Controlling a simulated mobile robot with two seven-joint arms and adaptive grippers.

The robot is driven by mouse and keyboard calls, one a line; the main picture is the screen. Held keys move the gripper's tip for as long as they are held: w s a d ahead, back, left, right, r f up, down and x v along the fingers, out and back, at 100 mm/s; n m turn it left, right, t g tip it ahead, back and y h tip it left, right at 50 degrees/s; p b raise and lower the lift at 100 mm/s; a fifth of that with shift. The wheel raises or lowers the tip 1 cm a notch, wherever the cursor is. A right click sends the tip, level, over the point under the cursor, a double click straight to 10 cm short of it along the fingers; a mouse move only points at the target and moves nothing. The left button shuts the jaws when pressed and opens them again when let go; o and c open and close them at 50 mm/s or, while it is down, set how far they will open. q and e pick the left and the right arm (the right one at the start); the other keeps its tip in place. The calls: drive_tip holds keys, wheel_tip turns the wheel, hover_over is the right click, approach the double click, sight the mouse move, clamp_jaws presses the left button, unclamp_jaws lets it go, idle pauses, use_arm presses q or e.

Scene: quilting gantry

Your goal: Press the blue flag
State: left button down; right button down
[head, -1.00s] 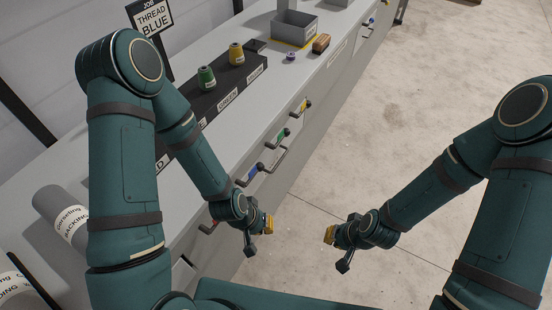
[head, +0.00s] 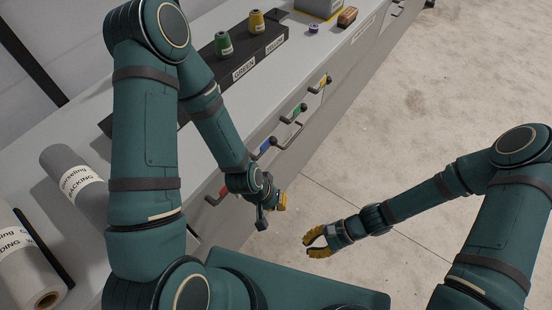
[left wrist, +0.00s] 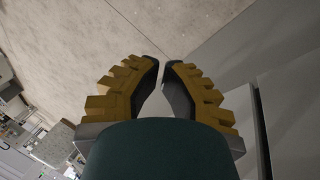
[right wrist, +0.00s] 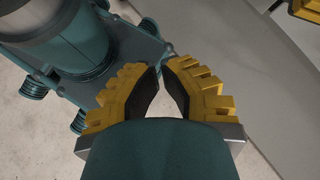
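The blue flag (head: 266,146) is a small blue plate on the front face of the grey cabinet, beside a dark bent handle. It lies between the red flag (head: 224,190) and the green flag (head: 296,113). My left gripper (head: 283,201) is in front of the cabinet, below and right of the blue flag and apart from it. In the left wrist view its fingertips (left wrist: 161,64) nearly meet with nothing between them. My right gripper (head: 306,246) is farther right over the floor, empty, its tips (right wrist: 161,68) also nearly together. Neither wrist view shows the blue flag.
A yellow flag (head: 323,83) sits farther along the cabinet front, and dark handles stick out there. Green (head: 223,44) and yellow (head: 256,21) spools stand on a black rack. Fabric rolls (head: 77,181) lie at the left. The floor right of the cabinet is clear.

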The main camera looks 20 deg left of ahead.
sight(263, 147)
drive_tip(key=w+a+m+t+y+b, duration=0.1)
drive_tip(key=w+a+m+t+y, duration=0.1)
drive_tip(key=w+m+t+y, duration=0.1)
drive_tip(key=w+a+m+t+y+b, duration=0.1)
drive_tip(key=w+a+m+t+y, duration=0.1)
drive_tip(key=w+m+t, duration=0.4)
drive_tip(key=w+a+r+m+t+y+b, duration=0.1)
drive_tip(key=w+m+t+y, duration=0.3)
drive_tip(key=m, duration=0.4)
drive_tip(key=w+a+t+b, duration=0.1)
drive_tip(key=w, duration=0.1)
drive_tip(key=shift+w+a+m+y, duration=0.35)
drive_tip(key=shift+w+m+y, duration=0.05)
drive_tip(key=d+r+b+x, duration=0.1)
drive_tip(key=r+x, duration=0.1)
drive_tip(key=x, duration=1.1)
drive_tip(key=shift+w+r+b, duration=0.25)
drive_tip(key=shift+r+b, duration=0.05)
drive_tip(key=shift+b, duration=0.05)
